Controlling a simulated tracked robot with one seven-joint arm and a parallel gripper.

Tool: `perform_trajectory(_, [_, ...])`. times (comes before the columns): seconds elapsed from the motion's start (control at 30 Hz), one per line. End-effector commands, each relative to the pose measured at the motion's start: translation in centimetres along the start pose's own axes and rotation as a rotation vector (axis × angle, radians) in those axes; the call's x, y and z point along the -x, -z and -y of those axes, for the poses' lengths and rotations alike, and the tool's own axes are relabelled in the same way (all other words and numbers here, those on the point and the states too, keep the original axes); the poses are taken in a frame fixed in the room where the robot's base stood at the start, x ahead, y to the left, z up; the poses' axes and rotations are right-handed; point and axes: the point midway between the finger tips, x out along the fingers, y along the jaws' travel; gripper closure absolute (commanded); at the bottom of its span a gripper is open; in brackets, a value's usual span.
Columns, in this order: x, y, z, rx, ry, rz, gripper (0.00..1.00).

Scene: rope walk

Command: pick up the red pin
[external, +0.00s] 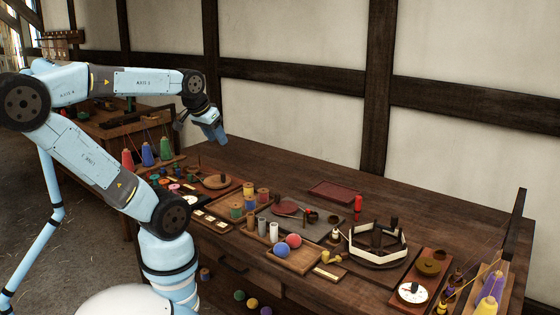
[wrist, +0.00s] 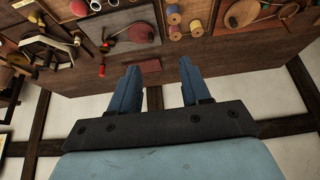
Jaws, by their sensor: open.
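The red pin (external: 358,204) stands upright on the wooden table, right of a flat dark red tray (external: 334,193) in the external view. In the wrist view the pin (wrist: 102,70) shows small, to the left of the tray (wrist: 150,66). My gripper (external: 219,137) is raised over the far left part of the table, well to the left of the pin and apart from it. In the wrist view its two blue fingers (wrist: 159,68) are spread with nothing between them. Nothing hides the pin in the external view.
A white-walled ring frame (external: 376,245) stands right of the pin. A grey board with a round red disc (external: 285,208) lies left of it. Spools (external: 249,189) and red and blue balls (external: 293,240) sit in trays nearer the front. The table's back strip is largely clear.

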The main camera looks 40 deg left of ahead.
Motion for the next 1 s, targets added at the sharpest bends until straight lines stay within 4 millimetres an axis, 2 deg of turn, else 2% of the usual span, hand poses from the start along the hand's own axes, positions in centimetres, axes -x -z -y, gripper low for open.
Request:
perform_trajectory(0.03, [0.0,0.0,0.0,0.000,0.000,0.000,0.52])
perform_trajectory(0.1, [0.0,0.0,0.0,0.000,0.000,0.000,0.45])
perform_trajectory(0.33, [0.0,0.0,0.0,0.001,0.000,0.000,0.45])
perform_trajectory(0.47, [-0.7,0.9,-0.3,0.018,0.004,-0.008,0.45])
perform_trajectory(0.67, [-4.2,4.9,-2.1,0.105,0.009,-0.055,0.45])
perform_trajectory(1.0, [-12.2,11.4,-6.8,0.300,-0.059,-0.152,0.45])
